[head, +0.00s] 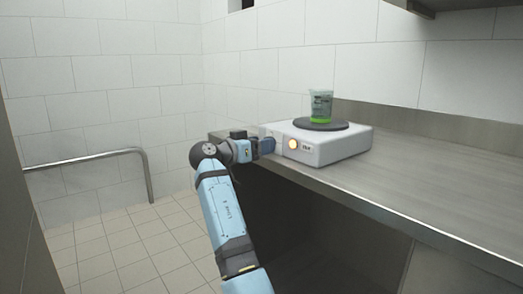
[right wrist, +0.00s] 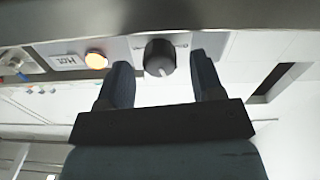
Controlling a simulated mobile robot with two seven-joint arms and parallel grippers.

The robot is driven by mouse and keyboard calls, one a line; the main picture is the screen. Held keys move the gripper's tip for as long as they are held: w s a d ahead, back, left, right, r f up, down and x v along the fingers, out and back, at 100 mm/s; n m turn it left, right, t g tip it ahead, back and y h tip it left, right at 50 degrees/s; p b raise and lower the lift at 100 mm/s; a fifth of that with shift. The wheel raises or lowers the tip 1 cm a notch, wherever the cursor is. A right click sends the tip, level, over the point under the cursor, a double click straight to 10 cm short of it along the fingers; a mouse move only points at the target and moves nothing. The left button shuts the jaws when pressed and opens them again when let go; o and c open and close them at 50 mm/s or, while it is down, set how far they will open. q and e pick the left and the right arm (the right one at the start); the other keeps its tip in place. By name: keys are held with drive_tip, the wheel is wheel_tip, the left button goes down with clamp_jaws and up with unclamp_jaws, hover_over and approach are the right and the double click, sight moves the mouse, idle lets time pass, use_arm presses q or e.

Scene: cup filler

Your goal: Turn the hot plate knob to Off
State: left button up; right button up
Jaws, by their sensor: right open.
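The hot plate (head: 345,147) is a white box with a dark round top, standing on the steel counter. Its front carries a lit orange lamp (head: 292,143), which also shows in the right wrist view (right wrist: 96,60), beside an upside-down "Hot" label. The dark round knob (right wrist: 160,55) shows in the right wrist view; in the head view my gripper hides it. My right gripper (head: 267,145) is open in front of the panel. In the right wrist view its two fingers stand either side of the knob, with visible gaps. My left gripper is out of view.
A clear beaker with green liquid (head: 320,107) stands on the hot plate's top. The steel counter (head: 440,180) is bare to the right, with a raised back ledge. A metal handrail (head: 100,157) runs along the tiled wall at left. Tiled floor lies below.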

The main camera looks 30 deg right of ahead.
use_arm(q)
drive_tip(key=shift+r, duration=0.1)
use_arm(e)
drive_tip(key=shift+d, duration=0.35)
